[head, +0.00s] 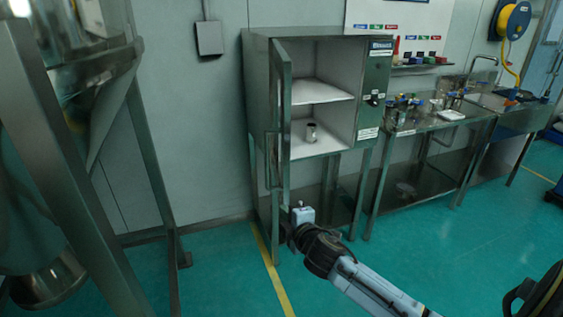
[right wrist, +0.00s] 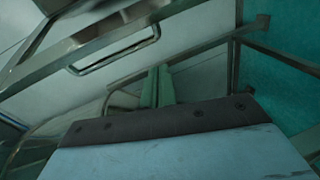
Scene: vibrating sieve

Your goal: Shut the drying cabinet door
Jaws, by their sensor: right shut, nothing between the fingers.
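The drying cabinet (head: 373,95) stands against the wall with its front open. Its door (head: 284,110) is hinged at the left and swung wide out, seen nearly edge-on in the head view. A bar handle (head: 271,160) is on the door; a metal bar handle also shows at upper left in the right wrist view (right wrist: 115,57). My right gripper (head: 301,214) is low by the door's bottom corner; contact cannot be told. Its fingers (right wrist: 157,86) are together and empty in the right wrist view. My left gripper is not in view.
A small jar (head: 311,132) stands inside the cabinet below the white shelf (head: 318,92). A steel frame with a hopper (head: 85,90) stands at left. A steel bench (head: 430,124) with small items is right of the cabinet. The green floor in front is clear.

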